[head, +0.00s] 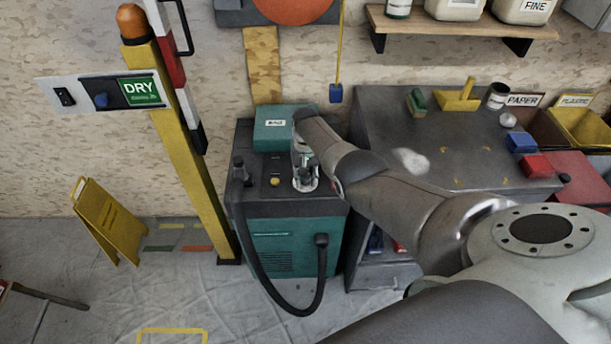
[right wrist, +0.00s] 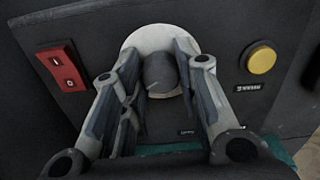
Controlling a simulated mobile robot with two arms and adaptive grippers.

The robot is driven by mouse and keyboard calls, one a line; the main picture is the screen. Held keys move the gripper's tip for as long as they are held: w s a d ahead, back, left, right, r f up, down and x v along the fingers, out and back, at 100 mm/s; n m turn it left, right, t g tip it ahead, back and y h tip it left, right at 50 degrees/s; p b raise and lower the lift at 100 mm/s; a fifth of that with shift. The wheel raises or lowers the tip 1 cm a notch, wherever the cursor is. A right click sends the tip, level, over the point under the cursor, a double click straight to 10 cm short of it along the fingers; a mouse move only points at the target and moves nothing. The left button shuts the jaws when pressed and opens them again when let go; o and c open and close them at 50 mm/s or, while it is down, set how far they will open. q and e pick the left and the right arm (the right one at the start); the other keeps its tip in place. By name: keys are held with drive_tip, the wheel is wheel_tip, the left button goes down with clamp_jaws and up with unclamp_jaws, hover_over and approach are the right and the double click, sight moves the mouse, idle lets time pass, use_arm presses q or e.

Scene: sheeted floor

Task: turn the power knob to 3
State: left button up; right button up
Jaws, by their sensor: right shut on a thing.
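The power knob (right wrist: 161,74) is a dark round knob on a pale round dial plate (right wrist: 152,39). It sits on the dark top panel of a teal and black machine (head: 288,235). My right gripper (right wrist: 161,82) has its fingers on both sides of the knob and is shut on it. In the head view my right gripper (head: 305,178) reaches down to the machine's top, and the knob is hidden behind it. The dial's numbers and the knob's pointer cannot be read. My left gripper is not in view.
A red rocker switch (right wrist: 62,68) and a yellow button (right wrist: 261,60) flank the dial. A black hose (head: 262,270) loops down the machine's front. A yellow post (head: 195,165) stands left, and a grey workbench (head: 440,150) stands right. Floor at the front left is mostly clear.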

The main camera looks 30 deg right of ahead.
idle(0.4)
drive_tip(key=o, duration=1)
drive_tip(key=shift+r, duration=0.1)
wheel_tip(320, 180, up, 12)
idle(0.4)
idle(0.4)
